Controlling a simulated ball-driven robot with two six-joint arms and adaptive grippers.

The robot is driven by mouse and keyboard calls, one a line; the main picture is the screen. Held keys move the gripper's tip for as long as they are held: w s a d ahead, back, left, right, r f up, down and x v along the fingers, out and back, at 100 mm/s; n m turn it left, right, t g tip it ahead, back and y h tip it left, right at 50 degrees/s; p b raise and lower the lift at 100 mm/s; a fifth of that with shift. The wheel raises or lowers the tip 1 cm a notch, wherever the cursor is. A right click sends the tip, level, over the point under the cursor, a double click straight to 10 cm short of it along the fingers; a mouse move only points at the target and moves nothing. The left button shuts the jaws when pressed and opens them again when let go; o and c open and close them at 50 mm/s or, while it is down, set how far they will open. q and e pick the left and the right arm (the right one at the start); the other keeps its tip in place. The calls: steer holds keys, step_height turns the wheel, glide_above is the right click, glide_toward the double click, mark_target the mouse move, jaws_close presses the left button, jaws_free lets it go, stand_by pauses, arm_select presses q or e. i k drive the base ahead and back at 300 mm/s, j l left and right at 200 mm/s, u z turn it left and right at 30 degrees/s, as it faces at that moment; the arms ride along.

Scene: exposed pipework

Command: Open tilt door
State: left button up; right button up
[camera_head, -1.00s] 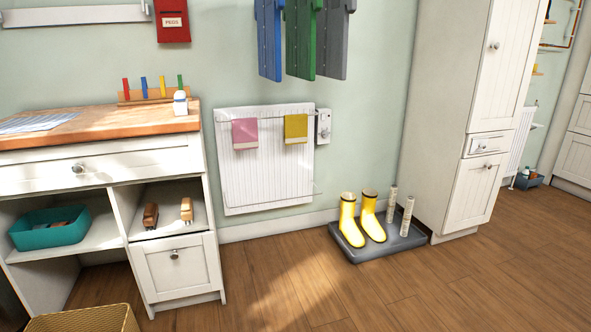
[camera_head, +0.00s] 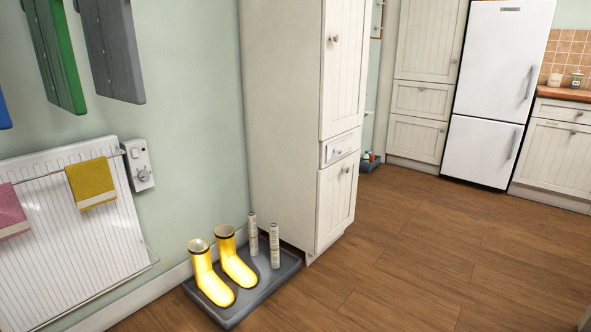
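No door stands open in the head view, and I cannot tell which one is the tilt door. A tall white cabinet (camera_head: 290,110) stands in the middle. It has an upper door (camera_head: 345,60) with a knob, a small drawer (camera_head: 341,147) and a lower door (camera_head: 336,200) with a knob, all shut. Farther back are more white cabinet fronts (camera_head: 424,98), also shut. Neither of my grippers is in view.
Yellow boots (camera_head: 222,268) and two pale upright cylinders (camera_head: 264,240) stand on a grey tray (camera_head: 258,292) by the wall. A radiator (camera_head: 70,230) hangs at left. A white fridge (camera_head: 497,95) stands at the back. The wooden floor (camera_head: 430,260) at right is clear.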

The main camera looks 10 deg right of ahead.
mark_target(336, 191)
steer(key=i+l+z, duration=0.15)
steer(key=i, duration=0.35)
steer(key=i+l+z, duration=0.15)
steer(key=i, duration=0.35)
